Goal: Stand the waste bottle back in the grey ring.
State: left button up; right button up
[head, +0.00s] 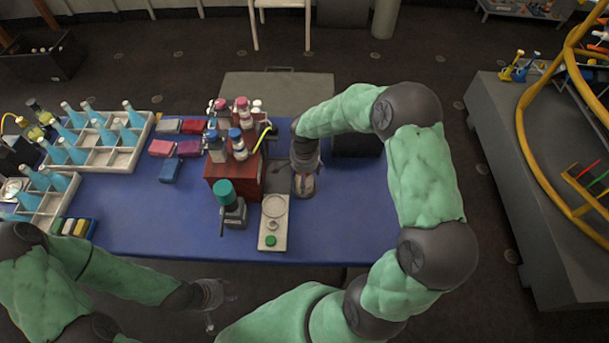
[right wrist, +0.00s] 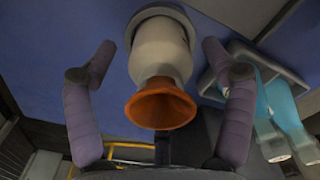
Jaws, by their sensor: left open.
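The waste bottle (right wrist: 160,52) is white with an orange funnel (right wrist: 160,108) at its mouth, which faces the camera in the right wrist view. The grey ring (right wrist: 135,27) shows around its far end; I cannot tell if the bottle is fully seated. My right gripper (right wrist: 158,52) is open, with one purple finger on each side of the bottle and gaps between. In the head view my right gripper (head: 305,183) reaches down to the table and mostly hides the bottle. My left gripper (head: 213,300) is open and empty, off the table's front edge.
White racks (head: 143,135) of blue bottles are at left.

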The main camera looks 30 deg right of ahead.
jog(key=shift+r, duration=0.2)
notch_tip(320, 180, up, 12)
jog(key=p, duration=0.3)
jog(key=shift+p, duration=0.3)
dwell(0.3)
